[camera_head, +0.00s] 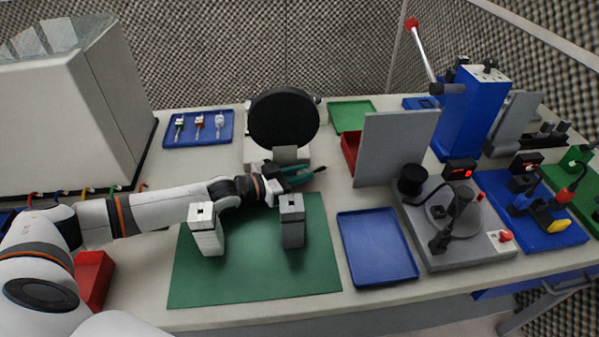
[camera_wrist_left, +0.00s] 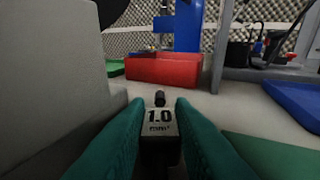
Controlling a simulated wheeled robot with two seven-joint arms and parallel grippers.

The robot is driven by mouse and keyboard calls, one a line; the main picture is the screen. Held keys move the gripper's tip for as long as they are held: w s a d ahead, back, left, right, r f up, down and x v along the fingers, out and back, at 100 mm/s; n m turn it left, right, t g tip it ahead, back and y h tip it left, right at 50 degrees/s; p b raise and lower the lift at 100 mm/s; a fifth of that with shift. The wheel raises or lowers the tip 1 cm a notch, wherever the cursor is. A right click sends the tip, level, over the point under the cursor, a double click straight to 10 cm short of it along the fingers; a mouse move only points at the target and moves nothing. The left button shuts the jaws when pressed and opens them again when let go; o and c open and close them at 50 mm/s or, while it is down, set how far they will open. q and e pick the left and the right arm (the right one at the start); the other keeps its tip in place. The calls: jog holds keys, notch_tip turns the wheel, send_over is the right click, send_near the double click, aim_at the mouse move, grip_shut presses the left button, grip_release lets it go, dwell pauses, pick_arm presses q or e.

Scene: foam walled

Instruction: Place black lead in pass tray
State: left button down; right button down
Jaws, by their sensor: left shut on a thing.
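My left gripper (camera_head: 300,176) has teal fingers and is above the bench, just behind the green mat. In the left wrist view, the fingers (camera_wrist_left: 160,140) are shut on a small piece with a pale "1.0 mm²" label and a black tip, which I take as the black lead (camera_wrist_left: 159,122). In the head view the fingers mostly hide it. A green tray (camera_head: 351,114), which may be the pass tray, lies at the back; its edge shows in the left wrist view (camera_wrist_left: 115,68). My right gripper is not in view.
A red tray (camera_head: 350,150) stands partly behind an upright grey panel (camera_head: 395,148). A round black disc (camera_head: 284,118) stands left of the green tray. A blue tray (camera_head: 378,248) lies empty at right. Another blue tray (camera_head: 172,131) holds several leads. Two pale posts stand on the green mat (camera_head: 255,285).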

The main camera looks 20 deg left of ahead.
pick_arm(q)
jog(key=c, duration=1.7)
grip_release()
jog(key=shift+f, duration=0.15)
jog(key=shift+o, duration=0.8)
